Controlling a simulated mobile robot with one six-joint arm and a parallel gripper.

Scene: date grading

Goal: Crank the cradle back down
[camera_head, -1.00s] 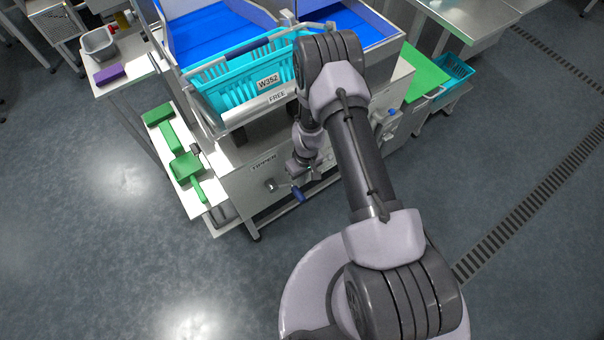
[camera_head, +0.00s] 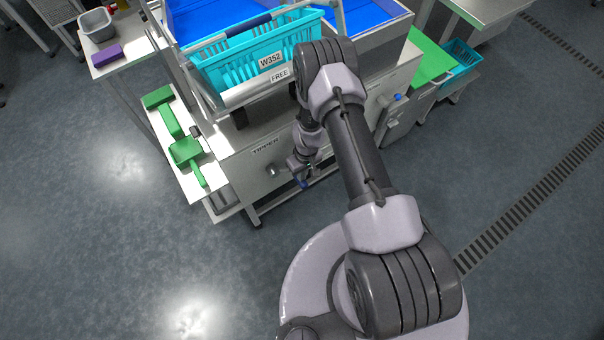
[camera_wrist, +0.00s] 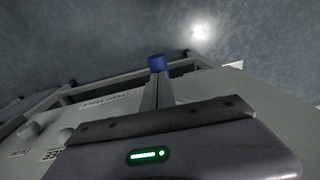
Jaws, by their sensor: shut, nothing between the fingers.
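The tipper (camera_head: 238,178) carries a cradle (camera_head: 246,92) at its top, which holds a turquoise crate (camera_head: 222,75) labelled W352. The cradle sits high above the labelled front panel; its exact tilt is hard to judge.
A side shelf (camera_head: 163,130) on the left holds green tools (camera_head: 186,152). A blue-tipped lever (camera_head: 397,98) is on the right of the tipper. A white table (camera_head: 100,68) stands at the upper left. The floor in front is clear.

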